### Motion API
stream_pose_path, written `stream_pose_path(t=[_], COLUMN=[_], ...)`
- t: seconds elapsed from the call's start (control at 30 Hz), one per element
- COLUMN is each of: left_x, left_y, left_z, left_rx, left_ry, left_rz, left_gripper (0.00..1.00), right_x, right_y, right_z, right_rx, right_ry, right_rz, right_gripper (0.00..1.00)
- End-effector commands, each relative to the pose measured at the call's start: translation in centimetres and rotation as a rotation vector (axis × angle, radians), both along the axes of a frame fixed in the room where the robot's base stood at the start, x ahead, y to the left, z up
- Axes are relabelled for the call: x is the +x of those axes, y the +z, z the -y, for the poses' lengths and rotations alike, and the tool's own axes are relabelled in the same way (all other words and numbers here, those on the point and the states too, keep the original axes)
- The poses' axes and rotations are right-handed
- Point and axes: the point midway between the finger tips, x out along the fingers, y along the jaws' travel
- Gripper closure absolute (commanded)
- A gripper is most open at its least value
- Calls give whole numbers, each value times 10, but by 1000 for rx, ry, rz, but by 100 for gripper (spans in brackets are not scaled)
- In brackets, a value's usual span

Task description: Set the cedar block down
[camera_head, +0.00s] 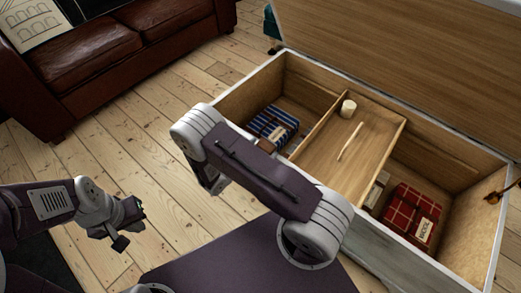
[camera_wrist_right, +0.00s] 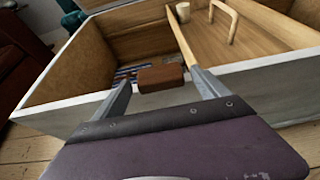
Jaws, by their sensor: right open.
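In the right wrist view a red-brown block (camera_wrist_right: 161,77), which I take to be the cedar block, shows between the fingertips of my right gripper (camera_wrist_right: 160,80). The fingers are apart, and I cannot tell whether they touch the block. The blue striped cloth (camera_wrist_right: 124,73) shows behind it inside the chest.
The open chest (camera_head: 376,245) has a wooden tray (camera_head: 325,160) across its middle, with a handle (camera_head: 350,141) and a cream cylinder (camera_head: 348,108) on it. A red plaid blanket (camera_head: 408,214) lies in the right compartment. A brown leather sofa (camera_head: 90,55) stands at back left.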

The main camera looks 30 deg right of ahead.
Motion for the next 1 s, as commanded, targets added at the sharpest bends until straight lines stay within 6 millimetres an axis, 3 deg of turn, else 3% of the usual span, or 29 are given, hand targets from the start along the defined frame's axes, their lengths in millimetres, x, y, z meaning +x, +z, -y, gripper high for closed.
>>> stream_pose_path(t=[0.17,0.5,0.63,0.87,1.0], left_x=[0,0,0,0,0], left_y=[9,38,42,42,43], left_z=[0,0,0,0,0], left_rx=[0,0,0,0,0], left_ry=[0,0,0,0,0], left_rz=[0,0,0,0,0], left_gripper=[100,100,100,100,100], right_x=[-3,-32,-39,-43,-63], right_y=[10,42,48,50,66], right_z=[-11,-81,-97,-102,-80], right_rx=[0,1,0,6,145], right_ry=[4,5,3,-9,-234], right_rz=[1,1,1,1,24], right_gripper=[16,16,16,16,16])
